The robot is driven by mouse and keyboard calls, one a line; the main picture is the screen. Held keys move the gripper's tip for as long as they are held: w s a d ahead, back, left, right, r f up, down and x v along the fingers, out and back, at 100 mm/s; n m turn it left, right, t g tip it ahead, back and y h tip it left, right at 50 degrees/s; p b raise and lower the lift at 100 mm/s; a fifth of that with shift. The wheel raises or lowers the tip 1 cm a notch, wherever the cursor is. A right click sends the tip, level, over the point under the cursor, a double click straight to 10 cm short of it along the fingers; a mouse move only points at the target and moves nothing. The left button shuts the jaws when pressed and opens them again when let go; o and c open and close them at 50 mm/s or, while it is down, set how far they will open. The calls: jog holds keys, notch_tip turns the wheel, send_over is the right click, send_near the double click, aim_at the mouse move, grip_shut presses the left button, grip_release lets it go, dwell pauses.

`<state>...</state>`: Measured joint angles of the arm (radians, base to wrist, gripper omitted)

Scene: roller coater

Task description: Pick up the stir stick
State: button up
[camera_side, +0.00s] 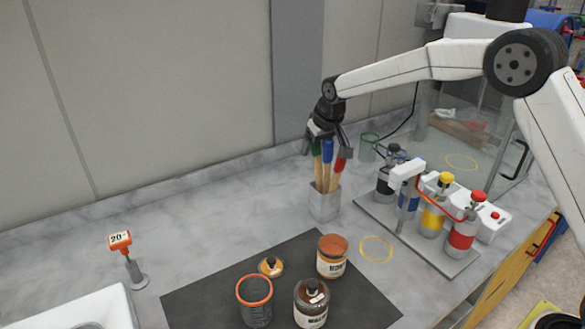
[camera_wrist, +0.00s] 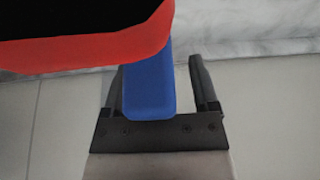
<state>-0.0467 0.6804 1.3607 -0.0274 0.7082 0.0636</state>
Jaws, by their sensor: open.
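A grey metal cup (camera_side: 325,203) stands upright on the bench and holds wooden sticks with a green end (camera_side: 316,147), a blue end (camera_side: 327,152) and a red end (camera_side: 340,160). Which is the stir stick cannot be told. My gripper (camera_side: 328,147) points down at the stick tops, its fingers apart. In the wrist view the blue end (camera_wrist: 147,90) lies between the two fingers of my gripper (camera_wrist: 158,80), with a gap on the right. A red end with a dark top (camera_wrist: 90,45) fills the upper left, close to the camera.
A rack of bottles with yellow (camera_side: 446,178) and red (camera_side: 478,196) caps stands right of the cup. A dark mat (camera_side: 200,300) in front carries jars and an orange-rimmed beaker (camera_side: 255,300).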

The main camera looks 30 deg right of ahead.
dwell(0.4)
grip_shut()
jog(key=shift+r, duration=0.15)
notch_tip(320, 180, up, 27)
jog(key=shift+r, duration=0.2)
dwell(0.9)
jog(key=shift+r, duration=0.15)
jog(key=shift+a, duration=0.15)
dwell(0.7)
